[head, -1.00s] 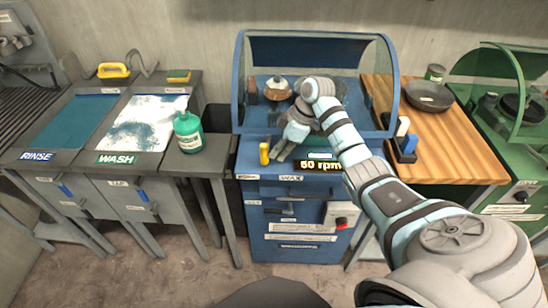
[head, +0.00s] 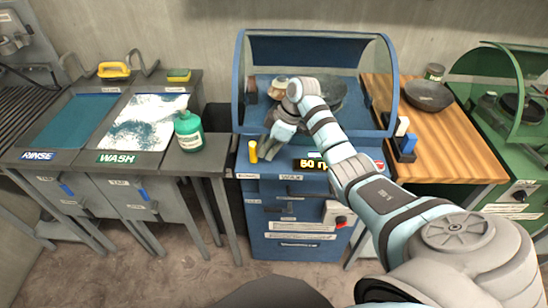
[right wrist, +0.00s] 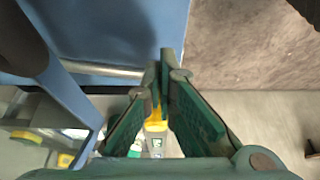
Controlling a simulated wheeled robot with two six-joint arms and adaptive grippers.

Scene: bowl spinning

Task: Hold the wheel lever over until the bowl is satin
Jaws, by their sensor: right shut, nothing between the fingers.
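The yellow wheel lever (head: 253,151) stands at the front left of the blue spinning machine (head: 240,80). My right gripper (head: 270,152) is shut and empty, just right of the lever in the head view; I cannot tell whether they touch. In the right wrist view the shut fingertips (right wrist: 164,60) show with a yellow part (right wrist: 157,117), probably the lever, behind them. The brownish bowl (head: 278,90) is inside the hood, partly hidden by my wrist; its finish is too small to tell. A display (head: 312,164) reads 50, its end covered by my arm. My left gripper is not in view.
A green bottle (head: 188,132) stands on the grey bench at left, beside the wash and rinse trays. A wooden table (head: 440,150) at right holds a dark pan (head: 428,95) and small blue and white blocks. The blue hood surrounds the bowl.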

